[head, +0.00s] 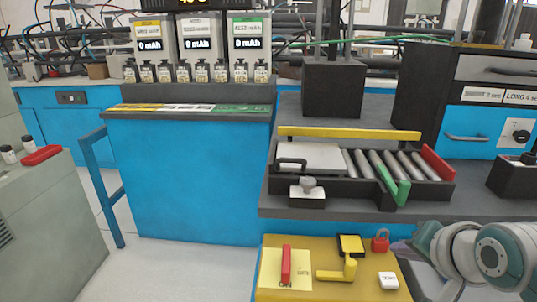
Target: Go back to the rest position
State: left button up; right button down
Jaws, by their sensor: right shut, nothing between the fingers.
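My right arm comes in at the lower right, with its white and teal links near the picture's edge. My right gripper (404,249) shows only in small part at the arm's left end, low beside the yellow panel; it is shut and empty. The red padlock (380,241) is close to its left, and I cannot tell whether they touch. My left gripper is not in view.
A yellow panel (270,288) holds a red handle (286,265) and a yellow lever (349,268). Behind it are a roller conveyor (372,165) and a blue bench (190,180) with several batteries below displays. A grey cabinet (45,215) stands left. Floor is clear between.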

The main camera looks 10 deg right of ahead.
jog(key=s+a+r+n+g+p, duration=0.25)
jog(key=s+r+n, duration=0.2)
jog(key=s, duration=0.35)
jog(key=s+a+r+n+g+y+p, duration=0.1)
jog(key=s+a+r+n+p, duration=0.4)
jog(key=s, duration=0.4)
jog(key=s+a+r+n+g+p, duration=0.2)
jog(key=s+r+n, duration=0.1)
jog(key=s+r, duration=0.4)
notch_tip(320, 180, up, 37)
jog(key=s+p, duration=0.1)
jog(key=p, duration=3.6)
jog(key=shift+s+f+p, duration=0.2)
jog(key=shift+p, duration=0.15)
jog(key=shift+d, duration=0.1)
jog(key=shift+s+d+m, duration=0.1)
jog(key=shift+m, duration=0.15)
